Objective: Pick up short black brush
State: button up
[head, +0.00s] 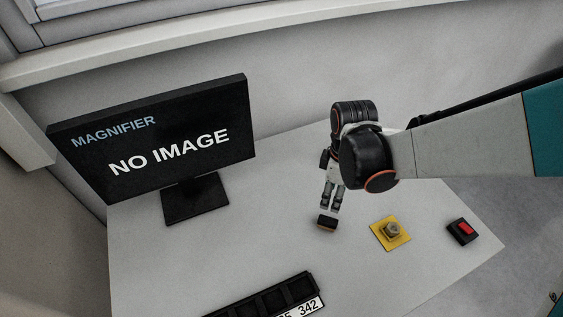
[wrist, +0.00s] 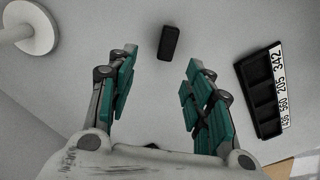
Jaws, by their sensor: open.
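A short black block-like object (head: 327,222), which I take to be the short black brush, lies on the white table just below my gripper. In the head view its upper face looks brownish. In the wrist view the black object (wrist: 168,43) lies ahead of the fingers, near the middle of the gap and nearer the top edge. My gripper (head: 329,205) points down. In the wrist view my gripper (wrist: 161,60) is open, its green-padded fingers apart with nothing held. The exact height of the fingertips above the object cannot be told.
A black compartment tray (head: 270,298) with number labels lies at the front; it also shows in the wrist view (wrist: 262,95). A yellow plate with a knob (head: 391,233) and a red-black switch (head: 462,231) lie right. A monitor (head: 160,145) stands left. A white round base (wrist: 28,27) shows.

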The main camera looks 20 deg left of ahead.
jog(key=b, duration=0.2)
send_over(326, 219)
jog(key=f, duration=0.6)
jog(key=shift+w+a+f, duration=0.1)
jog(key=shift+w+a, duration=0.05)
jog(key=shift+w, duration=0.1)
jog(key=shift+s+f+b, duration=0.15)
jog(key=shift+f+b, duration=0.5)
jog(key=shift+f, duration=0.9)
jog(key=shift+s+f+b, duration=0.1)
jog(key=shift+f+b, duration=0.55)
jog(key=shift+f, duration=0.85)
grip_shut()
